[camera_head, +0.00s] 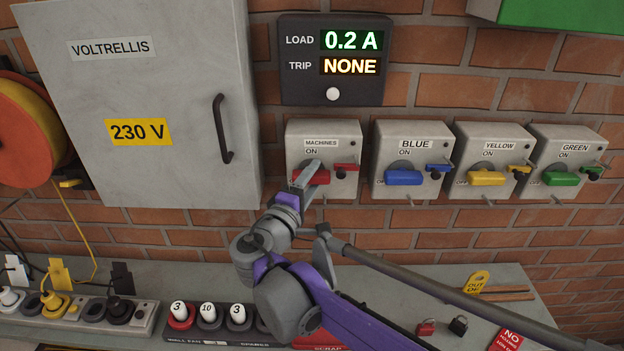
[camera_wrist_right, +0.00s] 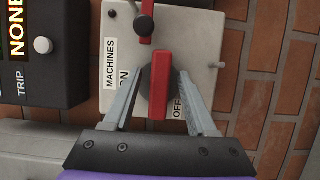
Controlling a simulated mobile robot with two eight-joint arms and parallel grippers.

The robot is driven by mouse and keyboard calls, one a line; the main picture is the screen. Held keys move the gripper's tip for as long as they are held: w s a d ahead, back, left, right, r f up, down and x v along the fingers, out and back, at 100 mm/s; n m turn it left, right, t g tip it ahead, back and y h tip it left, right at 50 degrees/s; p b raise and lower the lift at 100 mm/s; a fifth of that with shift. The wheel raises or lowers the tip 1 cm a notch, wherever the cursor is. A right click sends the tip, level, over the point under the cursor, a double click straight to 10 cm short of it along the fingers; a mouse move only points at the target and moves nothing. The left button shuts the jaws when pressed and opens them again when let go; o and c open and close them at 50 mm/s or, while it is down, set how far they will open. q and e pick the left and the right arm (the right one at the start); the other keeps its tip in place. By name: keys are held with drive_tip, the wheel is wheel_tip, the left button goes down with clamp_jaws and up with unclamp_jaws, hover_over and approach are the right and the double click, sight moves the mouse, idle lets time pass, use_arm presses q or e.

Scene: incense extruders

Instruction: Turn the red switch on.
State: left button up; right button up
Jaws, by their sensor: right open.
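The red switch handle (camera_head: 315,177) is on the grey MACHINES box (camera_head: 345,130) on the brick wall. It lies roughly horizontal, its end pointing left, on the OFF side; ON is printed above. In the right wrist view the red handle (camera_wrist_right: 160,88) runs between the two fingers of my open right gripper (camera_wrist_right: 161,72). The fingers straddle it, with visible gaps on both sides. In the head view the right gripper (camera_head: 306,174) is at the handle and partly covers it and the OFF mark. A small red tab (camera_head: 346,167) with a black knob sits right of the handle. My left gripper is out of view.
Blue (camera_head: 403,177), yellow (camera_head: 486,178) and green (camera_head: 561,179) switches stand in a row to the right. A display (camera_head: 335,60) above reads 0.2 A, trip NONE. A grey cabinet (camera_head: 150,90) is to the left. The bench (camera_head: 400,270) below holds sockets, padlocks and tags.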

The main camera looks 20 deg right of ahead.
clamp_jaws()
idle(0.4)
drive_tip(key=n, duration=0.2)
drive_tip(key=n+t+h, duration=0.1)
drive_tip(key=n, duration=0.1)
drive_tip(key=shift+n+t+b, duration=0.3)
drive_tip(key=shift+n+b, duration=0.05)
drive_tip(key=shift+n, duration=0.05)
drive_tip(key=n+t, duration=0.1)
drive_tip(key=n, duration=0.1)
drive_tip(key=n+t, duration=0.1)
drive_tip(key=n, duration=0.2)
drive_tip(key=shift+n+y, duration=0.3)
drive_tip(key=shift+y, duration=0.1)
drive_tip(key=n+t+y, duration=0.1)
drive_tip(key=n, duration=0.2)
drive_tip(key=n+t+y, duration=0.1)
drive_tip(key=n, duration=0.2)
drive_tip(key=shift+r, duration=0.1)
drive_tip(key=shift+a+n+t+y, duration=0.1)
drive_tip(key=shift+n+t+y, duration=0.5)
drive_tip(key=shift+n, duration=0.85)
drive_tip(key=shift+n+t+y, duration=0.3)
drive_tip(key=shift+n+y, duration=0.6)
drive_tip(key=shift+n, duration=0.85)
